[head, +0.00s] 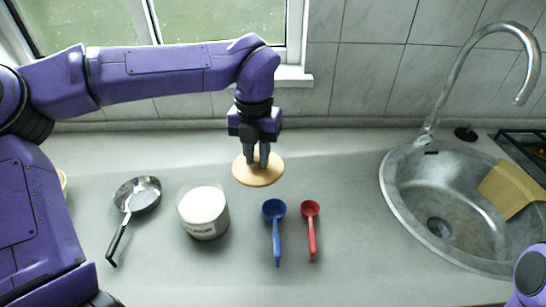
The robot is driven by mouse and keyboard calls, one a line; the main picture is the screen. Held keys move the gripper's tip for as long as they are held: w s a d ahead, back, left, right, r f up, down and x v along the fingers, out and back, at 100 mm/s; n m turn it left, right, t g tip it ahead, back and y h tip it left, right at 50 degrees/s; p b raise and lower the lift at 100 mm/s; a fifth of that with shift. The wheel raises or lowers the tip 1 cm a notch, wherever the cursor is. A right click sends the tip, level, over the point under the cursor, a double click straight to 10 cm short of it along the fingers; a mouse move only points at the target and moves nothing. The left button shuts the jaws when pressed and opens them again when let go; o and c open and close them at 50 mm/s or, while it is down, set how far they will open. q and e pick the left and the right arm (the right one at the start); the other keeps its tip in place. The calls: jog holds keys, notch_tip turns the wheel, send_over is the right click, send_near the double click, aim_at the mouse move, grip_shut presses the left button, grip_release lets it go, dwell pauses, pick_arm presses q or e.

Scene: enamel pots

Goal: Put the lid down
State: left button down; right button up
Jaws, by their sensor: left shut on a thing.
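The lid (258,178) is a round, flat, light-wood disc in the middle of the counter, toward the back. My left gripper (257,163) points straight down over its centre and is shut on its upper side, where the fingers hide the grip. The lid looks level and at or close to the counter; I cannot tell whether it touches. A round pot (204,212) with white contents stands open to the left of the lid. Only a purple part of my right arm shows at the bottom right corner; its gripper is out of view.
A small frying pan (138,195) lies at the left. A blue scoop (275,230) and a red scoop (311,228) lie in front of the lid. A round metal sink (400,205) with a tap (459,80) is at the right. The counter between scoops and sink is clear.

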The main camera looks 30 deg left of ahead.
pick_arm(q)
jog(key=w+a+f+p, duration=0.1)
jog(key=w+f, duration=0.2)
jog(key=w+a+f+p, duration=0.2)
jog(key=w+f, duration=0.1)
jog(key=w, duration=0.1)
jog(key=w+a+f+p, duration=0.1)
jog(key=w+a+f, duration=0.1)
jog(key=w+f, duration=0.1)
jog(key=shift+w+a+p, duration=0.15)
jog(key=shift+w+p, duration=0.25)
jog(key=shift+w, duration=0.25)
notch_tip(320, 180, down, 3)
jog(key=shift+s+a+f+p, duration=0.1)
jog(key=shift+s+p, duration=0.05)
jog(key=shift+p, duration=0.15)
jog(key=shift+w+f, duration=0.2)
jog(key=shift+s+f, duration=0.1)
jog(key=shift+f, duration=0.05)
jog(key=c, duration=1.1)
grip_release()
jog(key=shift+o, duration=0.7)
pick_arm(e)
jog(key=r, duration=0.3)
jog(key=s+r, duration=0.1)
jog(key=r, duration=0.1)
jog(key=shift+r, duration=0.2)
